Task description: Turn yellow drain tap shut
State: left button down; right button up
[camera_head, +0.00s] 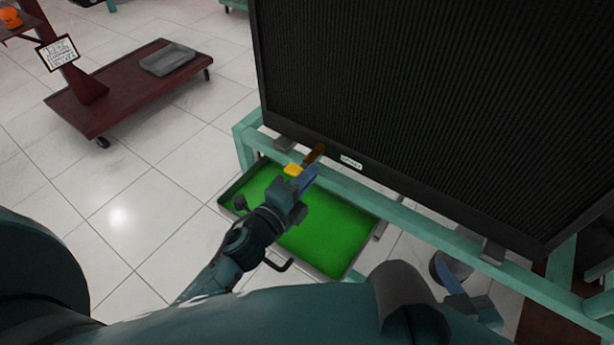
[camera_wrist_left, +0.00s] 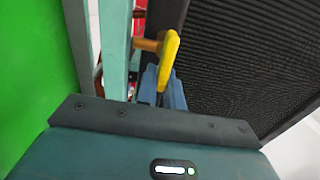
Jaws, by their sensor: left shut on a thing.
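The yellow drain tap handle (camera_head: 293,170) is at the lower left edge of the black radiator, beside a brass-brown fitting (camera_head: 314,155). In the left wrist view the yellow handle (camera_wrist_left: 169,55) stands upright, with the brass stem (camera_wrist_left: 147,44) running left from it to the teal frame. My left gripper (camera_head: 304,178) is at the handle, its blue fingers (camera_wrist_left: 164,88) shut on its lower end. The fingers and hand hide part of the tap in the head view. My right gripper (camera_head: 452,280) is low at the right, partly shown, its jaws unclear.
The black radiator (camera_head: 430,100) fills the upper right, on a teal frame (camera_head: 400,213). A tray with a green inside (camera_head: 335,232) lies below the tap, under my left arm. A dark red cart (camera_head: 125,88) stands at the upper left. Tiled floor is clear at the left.

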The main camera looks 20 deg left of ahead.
pick_arm(q)
jog(key=c, duration=1.5)
grip_release()
jog(key=shift+s, duration=0.1)
jog(key=v, duration=1.3)
